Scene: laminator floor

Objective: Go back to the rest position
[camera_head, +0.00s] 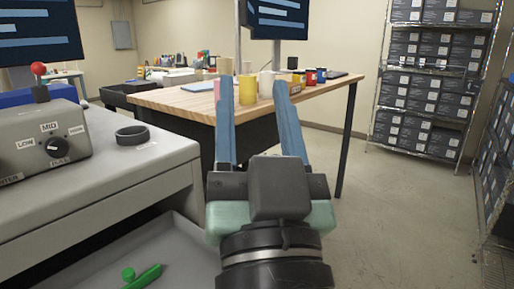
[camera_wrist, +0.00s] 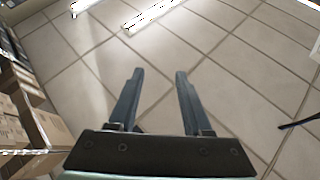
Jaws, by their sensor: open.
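My gripper (camera_head: 252,88) is raised in the middle of the head view, its two blue fingers pointing up and away. The fingers are apart and nothing is between them. In the head view they overlap the wooden table behind, and I see no contact.
A grey machine (camera_head: 45,140) with a dial stands at left, beside a black ring (camera_head: 132,135). A green object (camera_head: 141,277) lies in a grey tray (camera_head: 185,235) below. A wooden table (camera_head: 180,100) holds several cups. Box shelves (camera_head: 420,85) stand at right; floor (camera_head: 400,220) is clear.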

